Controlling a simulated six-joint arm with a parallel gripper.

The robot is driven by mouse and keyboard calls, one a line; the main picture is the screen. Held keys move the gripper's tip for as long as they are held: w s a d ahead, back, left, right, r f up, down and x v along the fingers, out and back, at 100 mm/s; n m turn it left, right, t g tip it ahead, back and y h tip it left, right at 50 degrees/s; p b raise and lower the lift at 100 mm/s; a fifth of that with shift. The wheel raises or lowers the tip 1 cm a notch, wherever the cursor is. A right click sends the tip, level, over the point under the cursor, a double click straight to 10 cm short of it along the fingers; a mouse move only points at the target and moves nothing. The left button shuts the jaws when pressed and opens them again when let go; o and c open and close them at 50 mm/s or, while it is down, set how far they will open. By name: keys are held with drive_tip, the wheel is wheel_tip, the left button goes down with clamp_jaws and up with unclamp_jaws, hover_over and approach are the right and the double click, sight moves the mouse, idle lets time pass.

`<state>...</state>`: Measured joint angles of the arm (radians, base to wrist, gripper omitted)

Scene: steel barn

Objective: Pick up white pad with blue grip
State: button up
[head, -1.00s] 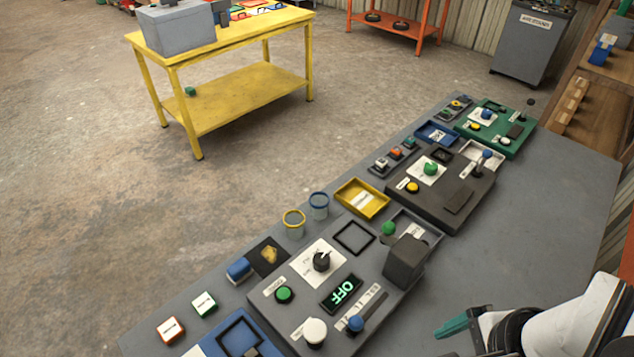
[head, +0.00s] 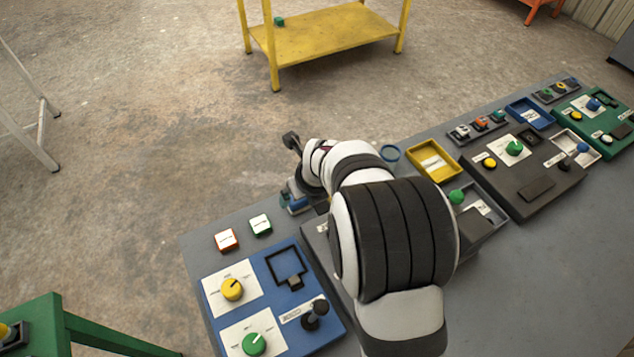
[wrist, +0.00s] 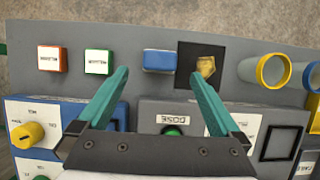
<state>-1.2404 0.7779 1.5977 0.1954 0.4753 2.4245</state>
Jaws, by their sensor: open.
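The white pad with the blue grip (wrist: 160,57) lies on the grey bench top near its far edge. In the wrist view its blue top shows, with a thin pale edge below. My gripper (wrist: 160,76) is open, its two teal fingers spread to the left and right of the pad from above. The gap between them looks empty, and I cannot tell the remaining height. In the head view my arm hides most of the gripper and the area around the pad.
A red-edged white tile (wrist: 52,59) and a green-edged one (wrist: 98,63) lie left of the pad. A black square with a yellow knob-like piece (wrist: 206,67) is close on its right, then a yellow-rimmed cup (wrist: 272,70). Control panels, one with a yellow knob (head: 232,289), line the near side.

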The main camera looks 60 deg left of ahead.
drive_tip(key=x, duration=0.6)
drive_tip(key=shift+a+f, duration=0.15)
drive_tip(key=shift+a, duration=0.15)
drive_tip(key=c, duration=1.5)
wheel_tip(320, 180, up, 5)
drive_tip(key=shift+w+f, duration=0.1)
drive_tip(key=shift+f, duration=0.1)
drive_tip(key=shift+c, duration=0.2)
drive_tip(key=w+d+r, duration=0.6)
drive_tip(key=w+d, duration=0.2)
drive_tip(key=shift+d+r, duration=0.25)
